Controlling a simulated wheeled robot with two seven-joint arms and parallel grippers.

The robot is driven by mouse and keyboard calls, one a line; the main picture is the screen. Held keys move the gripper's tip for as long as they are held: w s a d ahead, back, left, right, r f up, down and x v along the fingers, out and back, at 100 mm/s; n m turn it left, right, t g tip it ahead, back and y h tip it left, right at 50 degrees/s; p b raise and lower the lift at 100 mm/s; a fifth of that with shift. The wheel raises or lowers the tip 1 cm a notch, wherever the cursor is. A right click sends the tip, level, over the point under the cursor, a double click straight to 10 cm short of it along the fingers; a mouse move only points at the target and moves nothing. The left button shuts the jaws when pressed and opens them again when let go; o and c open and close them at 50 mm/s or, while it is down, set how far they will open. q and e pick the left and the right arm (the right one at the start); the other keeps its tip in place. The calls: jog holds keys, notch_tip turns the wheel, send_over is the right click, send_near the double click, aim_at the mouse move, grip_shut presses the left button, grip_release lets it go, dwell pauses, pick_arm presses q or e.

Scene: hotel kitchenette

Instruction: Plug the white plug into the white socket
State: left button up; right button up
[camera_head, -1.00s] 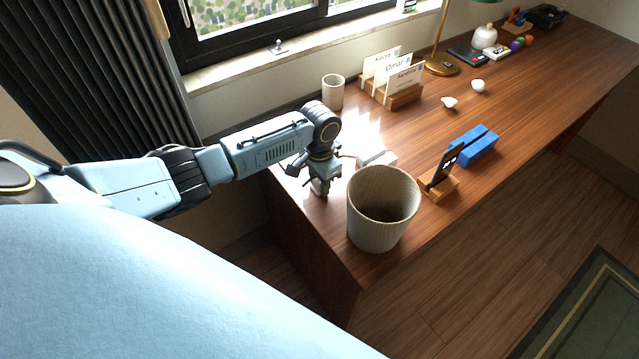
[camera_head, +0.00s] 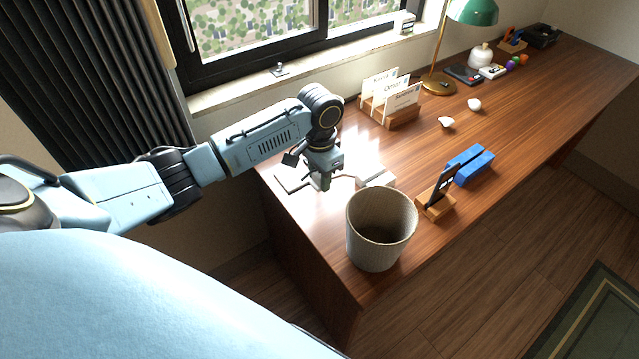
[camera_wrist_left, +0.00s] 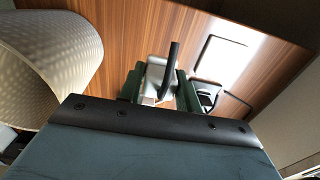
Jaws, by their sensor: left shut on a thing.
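My left gripper (camera_head: 325,181) points down low over the near left part of the desk. In the left wrist view its green fingers (camera_wrist_left: 160,88) are shut on a white piece, the white plug (camera_wrist_left: 155,72); a dark upright strip stands beside it. In the head view the plug is mostly hidden by the gripper. A white block (camera_head: 377,180), apparently the white socket, lies on the desk just right of the gripper, partly behind the basket. I cannot tell whether plug and socket touch. My right gripper is not in view.
A woven basket (camera_head: 372,255) stands close right of the gripper, at the desk's front edge. A pale flat plate (camera_head: 288,181) lies left of it. A phone stand (camera_head: 436,207), a blue block (camera_head: 470,166) and a card holder (camera_head: 403,117) are farther right.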

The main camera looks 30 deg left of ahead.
pick_arm(q)
jog(key=shift+r, duration=0.2)
jog(key=s+d+r+n+p, duration=0.2)
jog(key=d+r+p, duration=0.1)
jog(key=r, duration=0.8)
jog(key=s+d+r+n+p, duration=0.2)
jog(key=d+r, duration=0.3)
jog(key=r, duration=0.5)
jog(key=shift+s+d+r+n+p, duration=0.3)
jog(key=shift+s+d+r+p, duration=0.1)
jog(key=shift+s+p, duration=0.4)
jog(key=shift+w+d, duration=0.1)
jog(key=shift+d, duration=0.05)
